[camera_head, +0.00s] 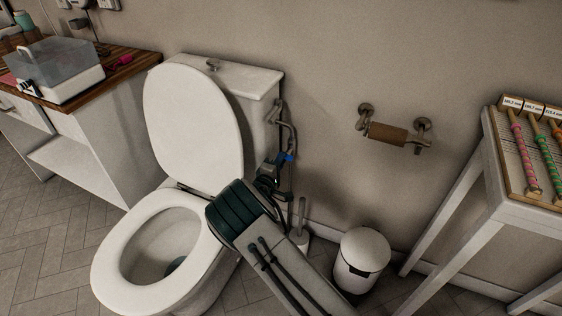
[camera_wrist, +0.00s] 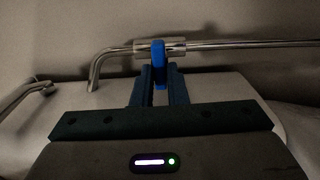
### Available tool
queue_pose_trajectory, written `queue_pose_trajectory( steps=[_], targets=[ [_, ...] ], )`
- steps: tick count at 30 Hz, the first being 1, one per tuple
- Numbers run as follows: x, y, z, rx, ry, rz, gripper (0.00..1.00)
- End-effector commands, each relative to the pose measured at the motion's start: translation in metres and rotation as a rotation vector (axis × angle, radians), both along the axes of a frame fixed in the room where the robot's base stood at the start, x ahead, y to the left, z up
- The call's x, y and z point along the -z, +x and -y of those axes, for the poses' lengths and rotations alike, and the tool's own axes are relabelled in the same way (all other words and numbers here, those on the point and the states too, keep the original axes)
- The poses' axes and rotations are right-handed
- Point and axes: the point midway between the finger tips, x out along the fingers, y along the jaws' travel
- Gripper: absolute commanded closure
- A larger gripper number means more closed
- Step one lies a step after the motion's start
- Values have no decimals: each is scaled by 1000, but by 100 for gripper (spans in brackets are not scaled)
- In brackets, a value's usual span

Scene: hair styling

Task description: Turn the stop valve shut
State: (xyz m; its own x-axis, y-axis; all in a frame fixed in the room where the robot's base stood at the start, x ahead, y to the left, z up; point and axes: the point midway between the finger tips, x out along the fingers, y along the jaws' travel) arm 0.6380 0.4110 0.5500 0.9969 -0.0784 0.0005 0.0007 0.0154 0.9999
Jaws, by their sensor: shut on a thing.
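The stop valve is a blue handle (camera_wrist: 159,64) on a chrome pipe (camera_wrist: 225,44) in the wrist view. My gripper (camera_wrist: 160,75) has its two fingers around the blue handle, shut on it. In the head view, the blue handle (camera_head: 289,157) shows as a small patch on the pipe beside the toilet tank, against the wall. My gripper (camera_head: 275,172) shows there only in part, beside the pipe, and its fingertips are hard to make out. How far the handle is turned cannot be told.
The toilet (camera_head: 160,240) stands left of my arm with its lid up. A white bin (camera_head: 362,258) stands on the floor to the right. A paper holder (camera_head: 388,133) is on the wall. A white table (camera_head: 497,190) with rods is at the right.

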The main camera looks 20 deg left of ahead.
Motion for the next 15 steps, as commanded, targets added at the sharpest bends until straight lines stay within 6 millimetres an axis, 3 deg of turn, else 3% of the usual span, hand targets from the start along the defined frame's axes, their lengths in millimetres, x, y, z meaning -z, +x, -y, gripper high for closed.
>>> queue_pose_trajectory(
  steps=[2,3,4,15],
  targets=[
    [1,0,0,0,-3,-2,100],
    [1,0,0,0,-3,-2,76],
    [1,0,0,0,-2,-1,68],
    [0,-4,-1,-1,0,-2,65]
  ],
)
